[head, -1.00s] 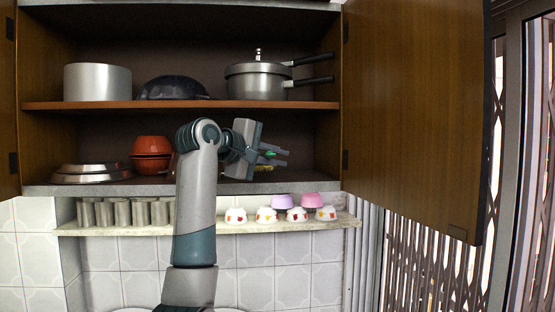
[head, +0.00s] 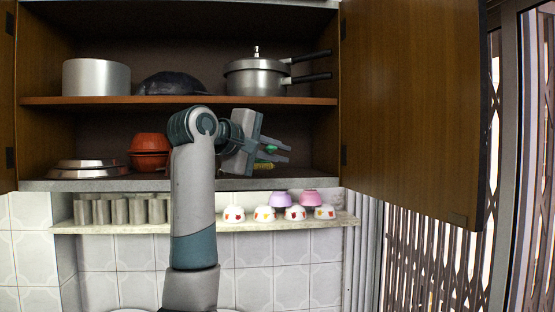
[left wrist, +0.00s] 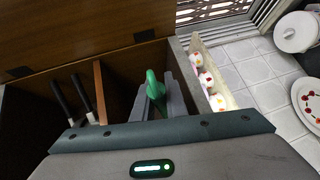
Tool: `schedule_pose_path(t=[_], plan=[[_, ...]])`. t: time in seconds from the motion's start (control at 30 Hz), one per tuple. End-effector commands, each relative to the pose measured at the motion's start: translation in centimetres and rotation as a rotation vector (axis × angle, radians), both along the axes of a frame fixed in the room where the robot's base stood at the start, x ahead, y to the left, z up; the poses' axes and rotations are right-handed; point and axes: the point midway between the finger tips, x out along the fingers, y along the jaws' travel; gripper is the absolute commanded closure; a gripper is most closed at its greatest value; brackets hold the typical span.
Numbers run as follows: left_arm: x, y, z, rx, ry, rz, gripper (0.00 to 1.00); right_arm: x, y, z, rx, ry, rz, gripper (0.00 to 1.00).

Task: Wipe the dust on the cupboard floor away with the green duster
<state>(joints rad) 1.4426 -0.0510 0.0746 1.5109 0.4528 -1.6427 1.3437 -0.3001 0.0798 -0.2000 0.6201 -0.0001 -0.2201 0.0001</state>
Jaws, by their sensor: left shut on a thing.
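My left gripper (head: 287,154) is inside the lower compartment of the open cupboard, near its right side, with its fingers pointing right. It is shut on the green duster (head: 270,149). In the left wrist view, the duster (left wrist: 153,88) stands up green between the two fingers. The cupboard floor (head: 312,178) is the dark lower board with a grey front edge. A small yellow patch (head: 263,165) shows just below the fingers; I cannot tell what it is. I cannot make out dust on the floor. My right gripper is not in view.
Red bowls (head: 150,150) and steel plates (head: 88,168) stand left on the cupboard floor. The upper shelf (head: 200,100) holds pots above. The open right door (head: 415,110) stands close by. Steel tumblers (head: 120,211) and cups (head: 295,212) line the ledge below.

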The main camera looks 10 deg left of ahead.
Motion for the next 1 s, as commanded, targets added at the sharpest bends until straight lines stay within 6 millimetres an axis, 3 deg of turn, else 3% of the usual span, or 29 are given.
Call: schedule_pose_path(t=[1.0], plan=[[-8.0,-2.6,-0.1,0.0,-0.004,-0.001,1.0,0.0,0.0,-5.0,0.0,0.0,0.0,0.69]])
